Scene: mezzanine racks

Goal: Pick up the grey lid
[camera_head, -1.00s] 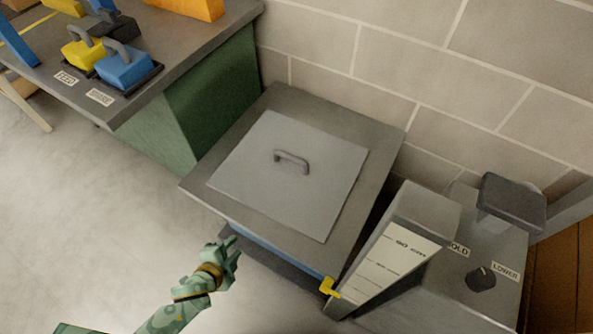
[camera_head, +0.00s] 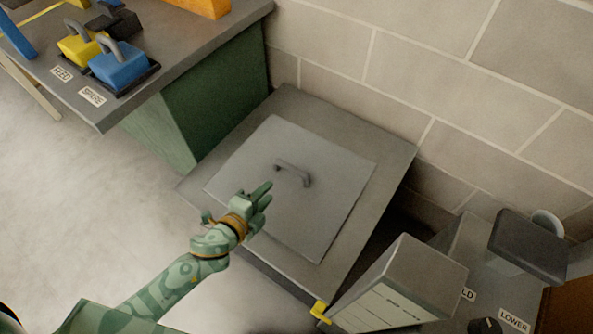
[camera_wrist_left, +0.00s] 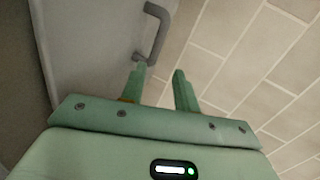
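The grey lid (camera_head: 325,222) is a flat square plate with a dark grey bar handle (camera_head: 293,171). It lies on top of a grey box-like unit (camera_head: 385,165) against the wall. My left gripper (camera_head: 264,192) is over the left part of the lid, a little short of the handle in the head view. In the left wrist view the fingers (camera_wrist_left: 158,82) stand apart with nothing between them, and the handle (camera_wrist_left: 156,35) shows beyond their tips. The lid (camera_wrist_left: 95,50) fills the left of that view. My right gripper is not in view.
A workbench (camera_head: 150,85) at the upper left holds blue and yellow handled blocks. A slanted scale panel (camera_head: 410,285) and a control box with a dark pad (camera_head: 528,245) stand at the right. A block wall (camera_head: 450,75) rises behind. The floor at left is clear.

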